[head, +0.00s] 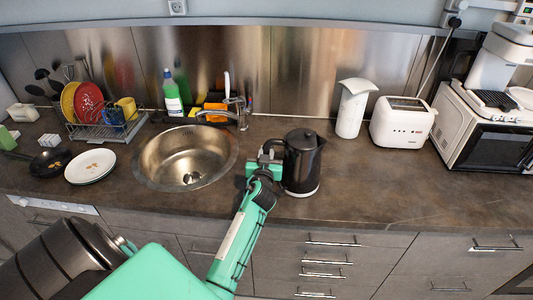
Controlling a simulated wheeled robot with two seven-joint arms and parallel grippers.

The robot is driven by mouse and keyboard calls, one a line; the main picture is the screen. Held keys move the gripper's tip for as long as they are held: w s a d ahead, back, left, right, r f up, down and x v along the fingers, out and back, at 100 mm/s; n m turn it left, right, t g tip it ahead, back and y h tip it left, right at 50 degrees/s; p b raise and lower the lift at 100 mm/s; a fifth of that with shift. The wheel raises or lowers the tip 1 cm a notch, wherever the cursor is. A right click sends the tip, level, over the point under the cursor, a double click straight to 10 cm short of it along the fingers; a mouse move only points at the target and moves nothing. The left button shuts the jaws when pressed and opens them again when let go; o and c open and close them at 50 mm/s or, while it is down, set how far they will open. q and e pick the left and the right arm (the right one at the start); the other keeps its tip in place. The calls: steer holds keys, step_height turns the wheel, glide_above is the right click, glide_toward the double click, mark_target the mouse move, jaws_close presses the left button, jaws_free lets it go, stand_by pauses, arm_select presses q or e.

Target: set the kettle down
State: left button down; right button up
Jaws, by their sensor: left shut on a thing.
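The black kettle (303,160) is upright at the front part of the dark countertop (385,192), right of the sink. Its pale base rim is at the counter surface; I cannot tell whether it is touching or just above it. My left gripper (268,165) is at the kettle's left side, shut on its handle, which is mostly hidden by the gripper. My right gripper is not in view.
A round steel sink (186,158) lies left of the kettle. A white jug (352,108), a toaster (402,122) and a microwave (480,132) stand at the right. The counter right of the kettle is clear. Plates (90,167) lie at the left.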

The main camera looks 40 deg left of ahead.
arm_select(q)
steer(key=shift+r, duration=0.1)
steer(key=c, duration=1.3)
jaws_free()
steer(key=b+v, duration=0.3)
steer(key=v, duration=0.9)
